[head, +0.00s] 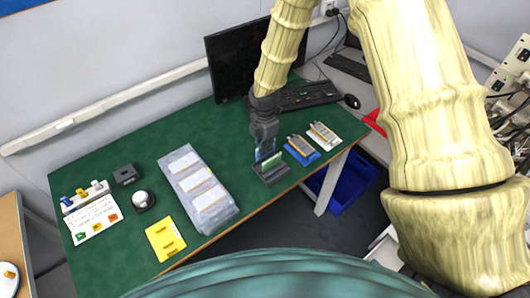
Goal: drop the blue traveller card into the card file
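The blue traveller card (258,154) shows as a small blue upright piece just below my gripper (265,145). My gripper points down and its fingers appear shut on the card's upper part, though the fingertips are small and partly hidden. The card file (273,176) is a dark grey slotted holder near the table's front right edge, directly under my gripper. A green card (272,161) stands in it. The blue card's lower edge is at the file's back left; I cannot tell whether it is inside a slot or just above it.
Pouch cells lie on a blue holder (304,157) and a white holder (327,141) right of the file. A clear tray (222,215) lies left, beside a yellow plate (164,239). A monitor (228,60) and keyboard (309,95) stand behind. Green tabletop (120,262) is bare front left.

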